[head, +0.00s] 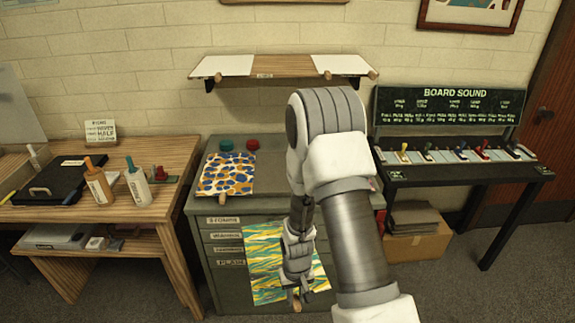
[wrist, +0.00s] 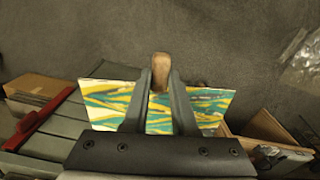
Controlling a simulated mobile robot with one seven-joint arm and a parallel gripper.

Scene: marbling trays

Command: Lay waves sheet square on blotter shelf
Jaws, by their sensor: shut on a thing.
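The waves sheet (head: 262,262), striped yellow, teal and white, hangs in front of the grey drawer cabinet. My gripper (head: 295,287) is shut on a wooden piece (wrist: 160,68) at the sheet, seen between the fingers in the wrist view. The waves sheet (wrist: 108,98) spreads to both sides behind my gripper (wrist: 161,85) there. My gripper and arm hide part of the sheet in the head view. A wall shelf (head: 268,64) with a bare wooden middle and white pads at both ends is high at the back; its label is too small to read. My gripper is well below it.
A spotted sheet (head: 226,174) lies on the cabinet (head: 200,205), near green and red round items. A wooden bench (head: 175,165) with bottles and a black tray (head: 62,180) stands left. A dark rack table (head: 470,172) and cardboard box (head: 418,243) are right.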

